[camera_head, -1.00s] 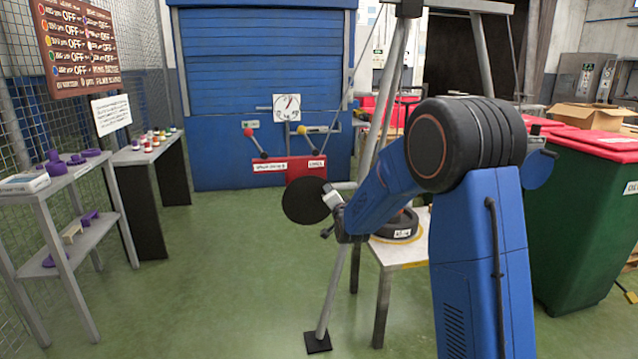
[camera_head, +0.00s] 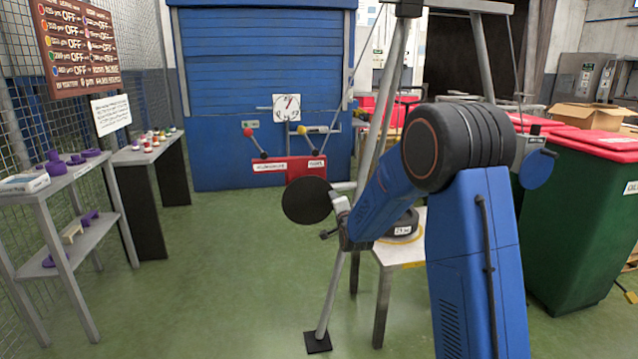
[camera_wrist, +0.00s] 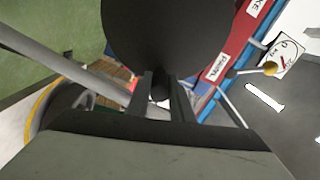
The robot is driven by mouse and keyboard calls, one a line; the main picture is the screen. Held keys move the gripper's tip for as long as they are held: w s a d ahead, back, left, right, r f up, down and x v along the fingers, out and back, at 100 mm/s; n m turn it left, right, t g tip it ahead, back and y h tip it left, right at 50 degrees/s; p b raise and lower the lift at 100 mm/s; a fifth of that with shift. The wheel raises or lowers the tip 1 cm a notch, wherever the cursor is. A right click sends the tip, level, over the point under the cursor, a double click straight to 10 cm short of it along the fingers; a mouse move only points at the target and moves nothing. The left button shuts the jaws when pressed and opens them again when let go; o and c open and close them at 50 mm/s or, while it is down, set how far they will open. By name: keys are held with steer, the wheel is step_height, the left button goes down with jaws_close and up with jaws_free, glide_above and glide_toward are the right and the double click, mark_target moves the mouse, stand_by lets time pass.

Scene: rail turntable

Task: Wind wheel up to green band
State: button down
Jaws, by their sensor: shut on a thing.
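The wheel (camera_head: 306,200) appears as a black disc in front of the red panel (camera_head: 274,168), and it also shows large at the top of the wrist view (camera_wrist: 170,30). My gripper (camera_wrist: 160,92) has its two fingers on a small dark round handle (camera_wrist: 160,85) just below the disc's edge in the wrist view. In the head view my gripper is mostly hidden behind the disc and my wrist.
A red-knobbed lever (camera_head: 248,132) and a yellow-knobbed lever (camera_head: 301,130) stand above the red panel. A grey metal leg slants down beside my arm. A pale table (camera_head: 400,253) holds a round black weight (camera_head: 403,222). Green bins stand right. The floor at left centre is clear.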

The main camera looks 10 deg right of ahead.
steer(key=shift+s+d+f+m, duration=0.1)
steer(key=shift+d+f+m, duration=0.05)
steer(key=shift+f+m, duration=0.55)
steer(key=shift+f, duration=0.15)
step_height(320, 180, down, 3)
steer(key=m, duration=0.3)
steer(key=shift+a+f+m, duration=0.25)
steer(key=shift+f+m, duration=0.3)
steer(key=shift+m, duration=0.45)
steer(key=shift+a+f+m, duration=0.25)
steer(key=shift+f+m, duration=0.25)
steer(key=shift+m, duration=0.5)
